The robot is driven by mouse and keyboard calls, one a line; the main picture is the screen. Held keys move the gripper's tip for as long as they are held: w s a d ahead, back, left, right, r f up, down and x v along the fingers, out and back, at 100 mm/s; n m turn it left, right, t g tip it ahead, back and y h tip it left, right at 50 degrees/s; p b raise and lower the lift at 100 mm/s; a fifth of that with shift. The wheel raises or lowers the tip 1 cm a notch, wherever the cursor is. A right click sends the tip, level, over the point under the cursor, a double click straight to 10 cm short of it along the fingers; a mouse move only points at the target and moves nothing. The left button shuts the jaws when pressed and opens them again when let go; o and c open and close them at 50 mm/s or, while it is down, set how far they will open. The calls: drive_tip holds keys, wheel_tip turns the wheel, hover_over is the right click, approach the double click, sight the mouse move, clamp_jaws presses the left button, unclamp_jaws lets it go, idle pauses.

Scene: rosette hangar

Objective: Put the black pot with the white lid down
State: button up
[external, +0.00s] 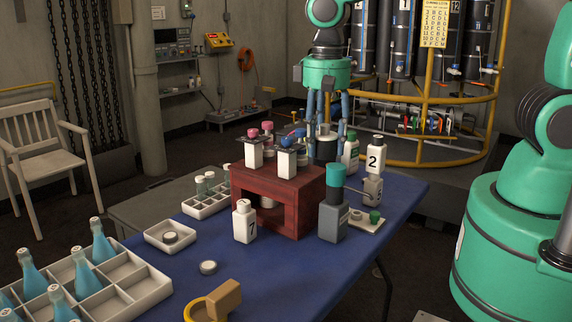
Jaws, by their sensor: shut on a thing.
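The black pot (327,149) with the white lid stands upright behind the dark red stand, near the table's far side. My gripper (328,128) points straight down over it, with its blue fingers on either side of the white lid, shut on the pot. The red stand hides the pot's base, so I cannot tell whether it touches the table.
The dark red stand (307,190) carries white bottles.

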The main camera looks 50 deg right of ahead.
drive_tip(key=d+m, duration=0.4)
drive_tip(key=d, duration=0.8)
drive_tip(key=w+d+m, duration=0.1)
drive_tip(key=d+m, duration=0.3)
drive_tip(key=d, duration=0.8)
drive_tip(key=w+d+m, duration=0.1)
drive_tip(key=d+m, duration=0.3)
drive_tip(key=d, duration=0.8)
drive_tip(key=shift+w, duration=0.15)
drive_tip(key=s+d+m, duration=0.4)
drive_tip(key=s+d, duration=0.1)
drive_tip(key=d, duration=0.6)
wheel_tip(320, 180, down, 18)
drive_tip(key=shift+d, duration=0.15)
drive_tip(key=shift+f, duration=0.1)
drive_tip(key=shift+f+b, duration=0.6)
drive_tip(key=shift+f, duration=2.5)
